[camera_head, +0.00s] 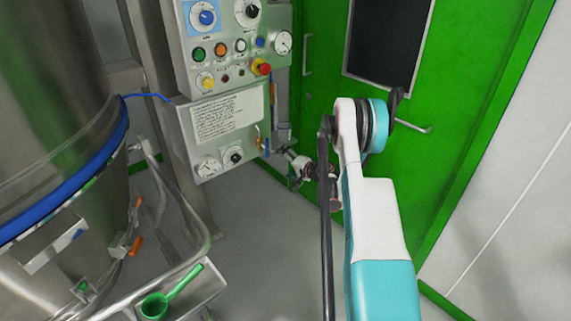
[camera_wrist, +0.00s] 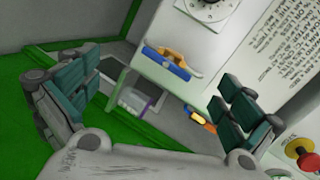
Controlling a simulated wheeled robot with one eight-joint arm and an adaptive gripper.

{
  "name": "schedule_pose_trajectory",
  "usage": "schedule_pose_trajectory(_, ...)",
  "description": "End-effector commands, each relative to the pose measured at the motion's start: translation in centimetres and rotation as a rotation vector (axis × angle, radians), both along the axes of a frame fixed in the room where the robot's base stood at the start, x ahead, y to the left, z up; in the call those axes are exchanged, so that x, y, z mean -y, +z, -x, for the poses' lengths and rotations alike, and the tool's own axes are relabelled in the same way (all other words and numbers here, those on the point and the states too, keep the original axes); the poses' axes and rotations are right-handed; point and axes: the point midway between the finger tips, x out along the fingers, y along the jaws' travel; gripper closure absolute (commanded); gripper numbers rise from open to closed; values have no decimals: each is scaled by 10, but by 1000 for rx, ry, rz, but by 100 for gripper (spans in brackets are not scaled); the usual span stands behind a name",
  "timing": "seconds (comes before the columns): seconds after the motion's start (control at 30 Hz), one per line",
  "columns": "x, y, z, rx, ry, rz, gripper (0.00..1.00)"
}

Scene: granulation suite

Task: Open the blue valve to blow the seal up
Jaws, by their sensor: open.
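The blue valve (camera_wrist: 168,65) has a blue lever on a brass body and sits on the edge of the control panel's lower box in the wrist view. In the head view the blue valve (camera_head: 267,147) is small, at the lower right side of the panel. My gripper (camera_wrist: 158,75) is open and empty, with its dark green finger pads on either side of the valve in the picture. No contact with the lever shows. In the head view the gripper is small and partly hidden behind my arm. A blue band (camera_head: 66,184), perhaps the seal, rings the steel vessel at left.
The control panel (camera_head: 228,112) carries dials, buttons and a red emergency stop (camera_head: 261,67). An orange and blue fitting (camera_wrist: 203,121) lies near the right finger in the wrist view. A green door (camera_head: 320,60) stands behind. A steel rail and green scoop (camera_head: 165,300) are at lower left.

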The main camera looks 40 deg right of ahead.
Motion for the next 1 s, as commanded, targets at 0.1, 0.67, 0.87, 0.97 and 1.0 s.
schedule_pose_trajectory(0.1, -1, 0, -2, 0, 1, 0, 0)
schedule_pose_trajectory(0.67, -1, 0, -2, 0, 0, 0, 0)
schedule_pose_trajectory(0.87, -4, 3, -3, -2, 5, 3, 0)
schedule_pose_trajectory(0.97, -17, 19, -9, -14, 25, 15, 0)
schedule_pose_trajectory(1.0, -27, 28, -12, -21, 38, 22, 0)
